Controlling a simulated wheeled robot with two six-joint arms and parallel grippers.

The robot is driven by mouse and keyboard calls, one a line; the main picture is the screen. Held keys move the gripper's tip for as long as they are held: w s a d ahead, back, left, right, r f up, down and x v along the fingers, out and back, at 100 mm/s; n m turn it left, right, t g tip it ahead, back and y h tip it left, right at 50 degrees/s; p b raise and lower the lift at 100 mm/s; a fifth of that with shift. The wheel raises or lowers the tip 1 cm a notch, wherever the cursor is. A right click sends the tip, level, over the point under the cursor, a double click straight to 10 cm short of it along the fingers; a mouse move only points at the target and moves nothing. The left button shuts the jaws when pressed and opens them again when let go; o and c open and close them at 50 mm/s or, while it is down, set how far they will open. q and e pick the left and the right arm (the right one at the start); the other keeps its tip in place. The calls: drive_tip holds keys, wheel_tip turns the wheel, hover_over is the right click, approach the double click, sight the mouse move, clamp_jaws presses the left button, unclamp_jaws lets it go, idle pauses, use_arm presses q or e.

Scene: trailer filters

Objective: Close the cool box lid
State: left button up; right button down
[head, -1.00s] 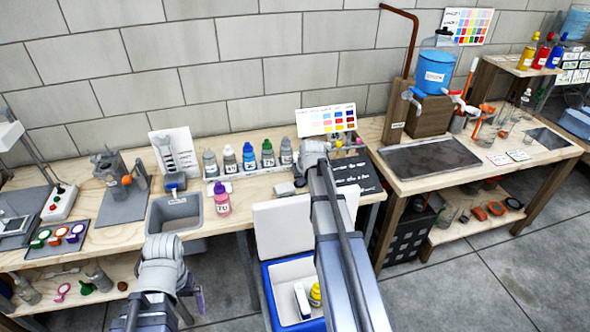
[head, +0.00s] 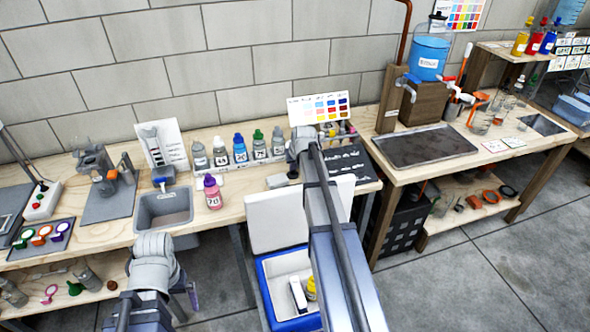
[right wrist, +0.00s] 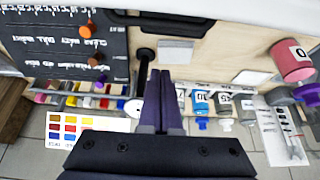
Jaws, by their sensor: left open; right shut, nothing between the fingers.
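The cool box (head: 263,285) is a blue box with a white inside, standing on the floor in front of the bench in the head view. Its white lid (head: 272,222) stands up open at the back edge. A white item (head: 298,294) and a yellow bottle (head: 311,288) are inside. My right arm crosses in front of the box's right part and hides it. My right gripper (right wrist: 160,90) is shut and empty above the bench in the right wrist view; the arm hides its fingers in the head view. My left gripper (head: 192,296) is open, left of the box, mostly hidden by its wrist.
The wooden bench (head: 110,228) behind the box carries a sink (head: 165,208), a pink bottle (head: 212,192), a row of small bottles and a black board (head: 345,162). A black crate (head: 407,226) stands right of the box. Grey floor is free at the lower right.

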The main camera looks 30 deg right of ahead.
drive_tip(key=shift+s+a+f+b, duration=0.1)
drive_tip(key=shift+s+f+b, duration=0.2)
drive_tip(key=shift+f+b, duration=0.4)
drive_tip(key=shift+s+a+f+b, duration=0.1)
drive_tip(key=shift+s+f+b, duration=0.15)
drive_tip(key=shift+f+b, duration=0.45)
drive_tip(key=shift+s+f+b, duration=0.3)
drive_tip(key=shift+f+b, duration=0.1)
drive_tip(key=shift+f, duration=0.55)
